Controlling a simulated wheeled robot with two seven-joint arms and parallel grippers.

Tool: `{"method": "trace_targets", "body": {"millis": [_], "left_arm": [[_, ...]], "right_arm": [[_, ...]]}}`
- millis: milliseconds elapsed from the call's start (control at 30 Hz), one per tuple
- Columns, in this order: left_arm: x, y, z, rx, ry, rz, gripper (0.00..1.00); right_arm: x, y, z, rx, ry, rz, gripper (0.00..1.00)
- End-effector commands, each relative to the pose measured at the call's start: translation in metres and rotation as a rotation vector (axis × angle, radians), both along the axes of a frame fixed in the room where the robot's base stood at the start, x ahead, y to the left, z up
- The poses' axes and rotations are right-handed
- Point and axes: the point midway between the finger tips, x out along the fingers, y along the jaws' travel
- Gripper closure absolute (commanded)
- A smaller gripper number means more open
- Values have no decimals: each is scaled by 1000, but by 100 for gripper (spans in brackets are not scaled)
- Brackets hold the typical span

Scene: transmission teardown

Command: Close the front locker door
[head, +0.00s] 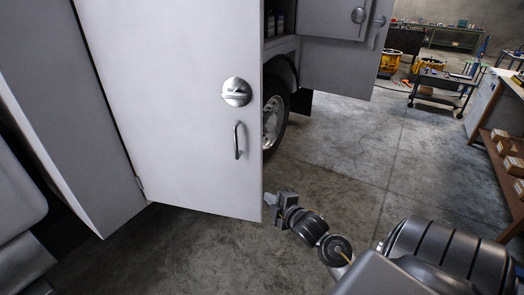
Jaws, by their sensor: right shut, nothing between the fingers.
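The front locker door (183,100) is a tall white panel standing open on the left half of the head view. It bears a round metal latch (236,92) and a vertical bar handle (237,141) near its right edge. My right gripper (269,199) is shut and empty, just beside the door's lower right edge. I cannot tell whether it touches the door. My left gripper is not in view.
A truck wheel (272,122) and another open white locker door (335,62) stand behind. A dark cart (440,85) is farther back at the right, and a shelf with boxes (505,150) lines the right edge. The concrete floor (350,150) between is clear.

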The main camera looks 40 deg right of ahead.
Motion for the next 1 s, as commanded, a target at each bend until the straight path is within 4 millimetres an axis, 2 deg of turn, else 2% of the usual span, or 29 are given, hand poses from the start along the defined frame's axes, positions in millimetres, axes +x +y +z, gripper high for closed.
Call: {"method": "trace_targets", "body": {"millis": [33,100,200,300,467,633,767,1000], "left_arm": [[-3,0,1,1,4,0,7],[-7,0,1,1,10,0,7],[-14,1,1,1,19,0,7],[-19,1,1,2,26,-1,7],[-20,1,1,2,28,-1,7],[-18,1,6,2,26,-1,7],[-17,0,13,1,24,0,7],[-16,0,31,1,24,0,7]], "right_arm": [[-4,-1,42,-85,-59,14,100],[-12,0,86,-187,-117,25,100],[-23,4,127,-293,-171,31,100],[-30,6,147,-351,-198,33,100],[-32,7,155,-372,-208,34,100],[-21,5,156,-367,-209,32,100],[-1,2,158,-364,-210,33,100],[49,-7,158,-363,-208,33,100]]}}
